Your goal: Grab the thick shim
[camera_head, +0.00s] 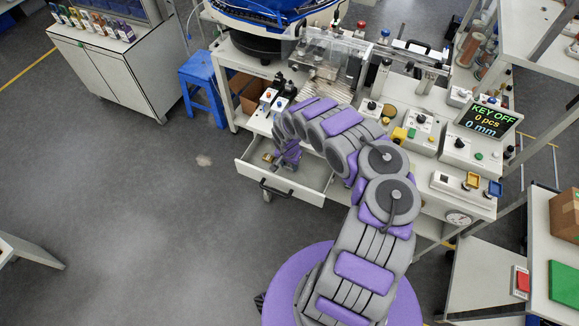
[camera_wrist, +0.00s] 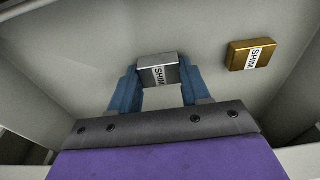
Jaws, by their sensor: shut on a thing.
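A silver block with a "SHIM" label (camera_wrist: 145,70) is between the two blue fingers of my gripper (camera_wrist: 158,76) in the wrist view. The fingers are shut on its sides. A gold block, also labelled "SHIM" (camera_wrist: 238,60), lies apart to the right on the drawer floor. The labels show no thickness, so I cannot tell for sure which is the thick shim. In the head view my gripper (camera_head: 286,158) is over the open drawer (camera_head: 312,176), and the gold shim (camera_head: 267,157) shows small beside it. The silver shim is hidden there.
The drawer walls (camera_wrist: 40,75) stand close around my gripper. The bench above holds control boxes (camera_head: 424,130) and a display (camera_head: 487,119) reading "KEY OFF, 0 pcs, 0 mm". A blue stool (camera_head: 201,75) stands left of the bench. The floor in front of the drawer is clear.

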